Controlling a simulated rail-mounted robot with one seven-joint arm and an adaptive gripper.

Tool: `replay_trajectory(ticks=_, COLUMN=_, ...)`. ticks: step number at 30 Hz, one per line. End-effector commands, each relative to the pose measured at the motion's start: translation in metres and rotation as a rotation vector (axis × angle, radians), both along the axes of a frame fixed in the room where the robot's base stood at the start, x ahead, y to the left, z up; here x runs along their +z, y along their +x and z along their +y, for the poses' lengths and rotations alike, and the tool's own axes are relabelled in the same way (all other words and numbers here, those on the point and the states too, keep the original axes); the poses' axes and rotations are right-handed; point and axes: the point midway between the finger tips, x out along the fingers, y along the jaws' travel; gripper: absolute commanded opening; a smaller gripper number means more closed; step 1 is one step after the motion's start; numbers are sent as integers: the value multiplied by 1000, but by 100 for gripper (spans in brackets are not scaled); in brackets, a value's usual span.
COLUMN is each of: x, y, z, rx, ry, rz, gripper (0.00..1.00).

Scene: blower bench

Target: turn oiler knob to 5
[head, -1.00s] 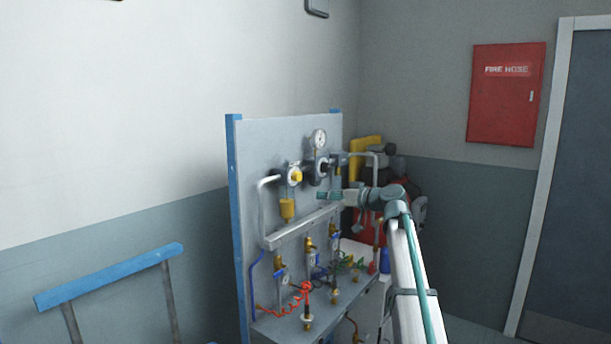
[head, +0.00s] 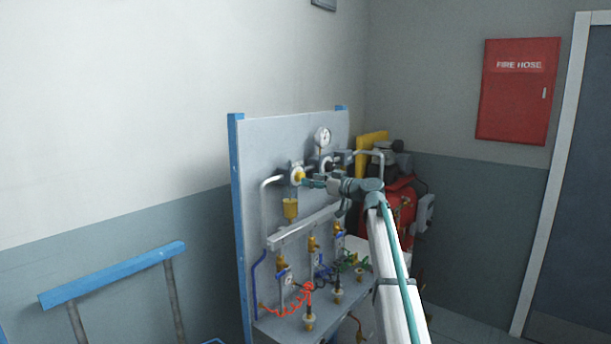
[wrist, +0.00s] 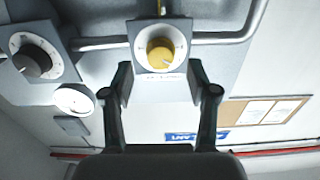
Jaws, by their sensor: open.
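A yellow knob (wrist: 162,52) sits in a white dial on a grey box on the panel. I take it as the oiler knob. Its pointer and marks are too small to read. In the head view the yellow knob (head: 297,175) is above a yellow bowl (head: 290,209). My gripper (wrist: 160,78) is open and empty, with one finger on each side of the grey box's lower part in the wrist picture. The knob lies just beyond the fingertips, and I see no contact. In the head view my gripper (head: 309,183) is close to the knob's right.
A dark knob (wrist: 33,60) on a similar dial is to the left in the wrist view. A round gauge (head: 322,137) is up the panel (head: 262,140). A pipe (wrist: 225,38) runs beside the box. Valves and a red coiled hose (head: 290,308) are lower down.

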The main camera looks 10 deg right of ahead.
Motion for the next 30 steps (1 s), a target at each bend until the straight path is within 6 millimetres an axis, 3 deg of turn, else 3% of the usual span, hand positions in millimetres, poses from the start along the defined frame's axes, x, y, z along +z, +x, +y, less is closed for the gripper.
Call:
replay_trajectory(ticks=7, x=1, y=22, z=19, rx=1, ry=-1, rz=1, gripper=59)
replay_trajectory(ticks=19, x=-1, y=25, z=23, rx=1, ry=0, rz=0, gripper=57)
replay_trajectory(ticks=27, x=-1, y=25, z=23, rx=1, ry=0, rz=0, gripper=12)
replay_trajectory(ticks=30, x=-1, y=25, z=23, rx=1, ry=0, rz=0, gripper=0)
